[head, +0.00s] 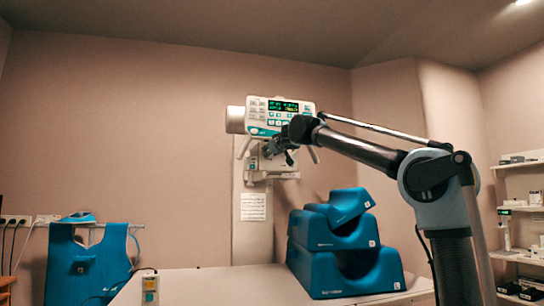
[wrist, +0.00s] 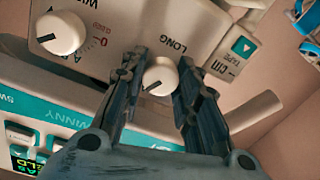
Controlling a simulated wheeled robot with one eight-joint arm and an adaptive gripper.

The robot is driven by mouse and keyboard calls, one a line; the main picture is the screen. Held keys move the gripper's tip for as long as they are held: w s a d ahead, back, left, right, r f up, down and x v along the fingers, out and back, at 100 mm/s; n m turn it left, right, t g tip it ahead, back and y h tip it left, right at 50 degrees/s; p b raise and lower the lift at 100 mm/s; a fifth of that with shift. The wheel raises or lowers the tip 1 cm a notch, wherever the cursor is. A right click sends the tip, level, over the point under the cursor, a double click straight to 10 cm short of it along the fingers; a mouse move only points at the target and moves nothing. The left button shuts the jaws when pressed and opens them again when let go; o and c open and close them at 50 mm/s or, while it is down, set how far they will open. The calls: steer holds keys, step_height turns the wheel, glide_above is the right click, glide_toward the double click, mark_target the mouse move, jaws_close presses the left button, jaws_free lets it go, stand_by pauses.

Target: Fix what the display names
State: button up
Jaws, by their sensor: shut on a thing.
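A white wall-mounted unit (head: 262,118) carries a small display (head: 284,106) with green and yellow characters too small to read in the head view. My gripper (wrist: 160,82) is at the unit's underside, its dark fingers on either side of a small white knob (wrist: 159,73) near the printed word "LONG". It is shut on this knob. A larger white knob (wrist: 60,33) with a marked scale sits to the left in the wrist view. A corner of the display (wrist: 25,165) shows there too, mostly cut off. In the head view my gripper (head: 284,150) hides part of the unit's lower side.
A teal down-arrow label (wrist: 243,46) is right of the gripped knob. Blue positioning blocks (head: 340,265) are stacked on a pale table (head: 205,285) below. A blue apron (head: 88,262) hangs at left. Shelves (head: 520,208) stand at right. A paper notice (head: 253,207) is below the unit.

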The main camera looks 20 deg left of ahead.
steer(key=o, duration=1.1)
steer(key=shift+d, duration=0.1)
steer(key=v, duration=1.1)
steer(key=shift+s+d, duration=0.25)
steer(key=shift+s, duration=0.05)
